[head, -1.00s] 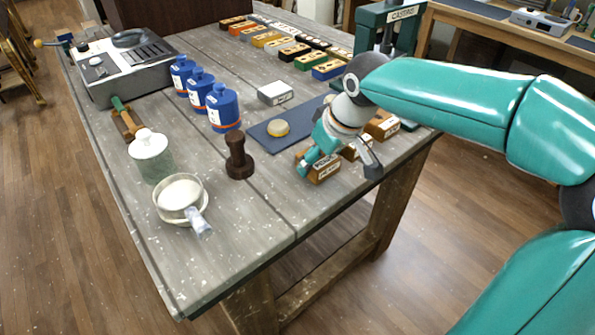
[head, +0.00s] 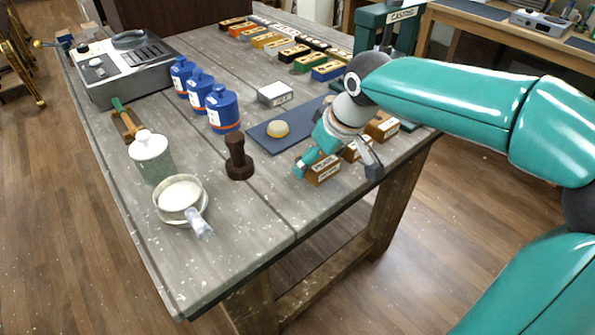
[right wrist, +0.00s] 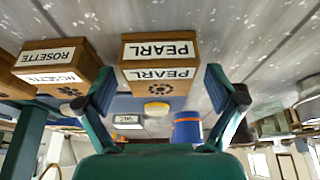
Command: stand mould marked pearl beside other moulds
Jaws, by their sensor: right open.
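The mould marked PEARL (head: 322,171) is a brown wooden block with white labels, standing on the near right edge of the grey table. It shows large in the right wrist view (right wrist: 160,60), labels upside down. My right gripper (head: 336,168) is open, with a finger on either side of the PEARL mould; in the wrist view (right wrist: 160,88) gaps show between the fingers and the block. The mould marked ROSETTE (right wrist: 52,65) stands beside it, a small gap apart. Another brown mould (head: 384,126) is farther back in the row. My left gripper is not in view.
A blue mat (head: 262,138) with a round cream piece (head: 277,129) lies behind. A dark wooden stamp (head: 239,160) stands left of the mould. Blue bottles (head: 222,108), a glass jar (head: 152,160) and a pan of white powder (head: 181,194) stand farther left. The green casting press (head: 385,30) is behind my arm.

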